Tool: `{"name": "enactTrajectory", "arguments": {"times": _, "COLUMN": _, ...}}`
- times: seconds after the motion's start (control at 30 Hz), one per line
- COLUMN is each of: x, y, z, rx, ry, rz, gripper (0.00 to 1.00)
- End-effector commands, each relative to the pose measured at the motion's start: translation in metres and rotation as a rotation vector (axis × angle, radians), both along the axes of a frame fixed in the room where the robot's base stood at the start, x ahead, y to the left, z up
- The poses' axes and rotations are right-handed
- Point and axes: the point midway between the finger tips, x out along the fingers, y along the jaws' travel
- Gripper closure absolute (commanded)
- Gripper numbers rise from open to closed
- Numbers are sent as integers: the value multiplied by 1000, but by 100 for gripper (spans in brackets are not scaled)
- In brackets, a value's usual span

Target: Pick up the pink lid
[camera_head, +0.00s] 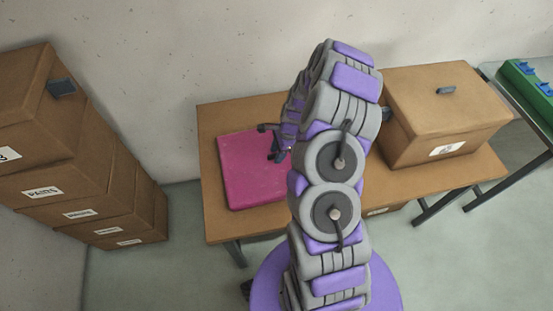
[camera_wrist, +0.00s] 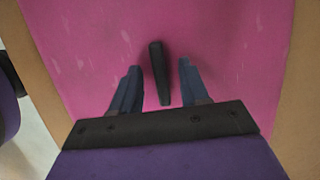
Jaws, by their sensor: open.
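The pink lid (camera_head: 248,178) is a flat square panel lying on the left part of the wooden table (camera_head: 228,117). In the wrist view the lid (camera_wrist: 215,50) fills most of the picture, with scratches on its surface. A dark bar-shaped handle (camera_wrist: 159,72) stands on it. My gripper (camera_wrist: 158,78) is open, with one finger on each side of the handle and a gap visible on both sides. In the head view my gripper (camera_head: 275,142) is over the right part of the lid, and my arm hides some of the lid's right side.
A closed cardboard box (camera_head: 440,115) with a dark handle stands on the table's right side. Several labelled boxes (camera_head: 80,170) are stacked at the left by the wall. A green tray (camera_head: 527,90) with blue pieces is on another table at the far right.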

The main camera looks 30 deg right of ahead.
Motion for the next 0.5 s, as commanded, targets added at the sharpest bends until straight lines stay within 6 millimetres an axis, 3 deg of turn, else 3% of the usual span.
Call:
{"name": "enactTrajectory", "arguments": {"times": 0.17, "x": 0, "y": -2, "z": 0, "rx": 3, "ry": 0, "rz": -1, "gripper": 56}}
{"name": "enactTrajectory", "arguments": {"times": 0.5, "x": 0, "y": -2, "z": 1, "rx": 3, "ry": 1, "rz": -1, "gripper": 89}}
